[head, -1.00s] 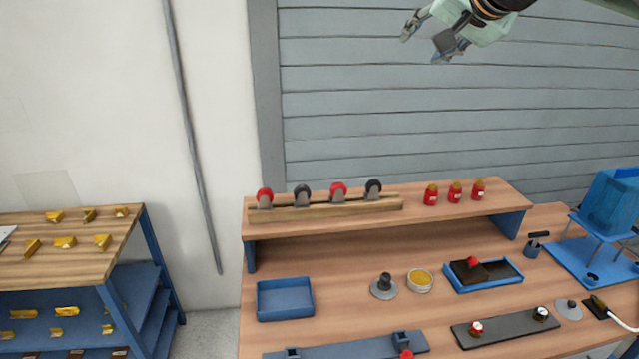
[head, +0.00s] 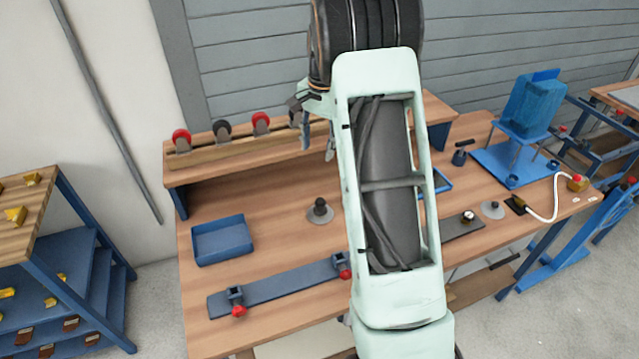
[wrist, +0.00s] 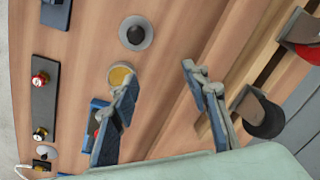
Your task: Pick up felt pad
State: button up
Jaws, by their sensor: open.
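My gripper (head: 318,147) hangs above the bench near the raised shelf, partly hidden by my arm in the head view. In the wrist view its two fingers (wrist: 158,75) are spread with nothing between them. I cannot single out a felt pad for certain. A blue tray (head: 444,182), which held dark block-like pieces and a red knob earlier, is mostly behind my arm. In the wrist view the tray (wrist: 97,104) is largely covered by one finger. A round yellow-topped tin (wrist: 121,76) lies beside that finger, below the gripper.
The shelf rack (head: 235,153) holds red and black wheels. An empty blue tray (head: 222,240), a grey knobbed disc (head: 320,212) and a clamp bar (head: 285,285) lie on the bench (head: 275,260). A blue stand (head: 530,110) rises at right.

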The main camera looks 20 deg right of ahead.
jog(key=g, duration=0.2)
send_near(320, 200)
jog(key=shift+d+f+m+y, duration=0.15)
jog(key=shift+d+m+y, duration=0.15)
jog(key=shift+m+y, duration=0.1)
jog(key=f, duration=0.4)
jog(key=shift+s+a+f, duration=0.25)
jog(key=shift+a+f, duration=0.05)
jog(key=shift+f, duration=0.1)
jog(key=shift+s+a+f+p, duration=0.1)
jog(key=shift+f+p, duration=0.3)
jog(key=shift+f, duration=1)
jog(key=shift+s+a+f+p, duration=0.1)
jog(key=shift+f+p, duration=0.3)
jog(key=shift+f, duration=1)
grip_shut()
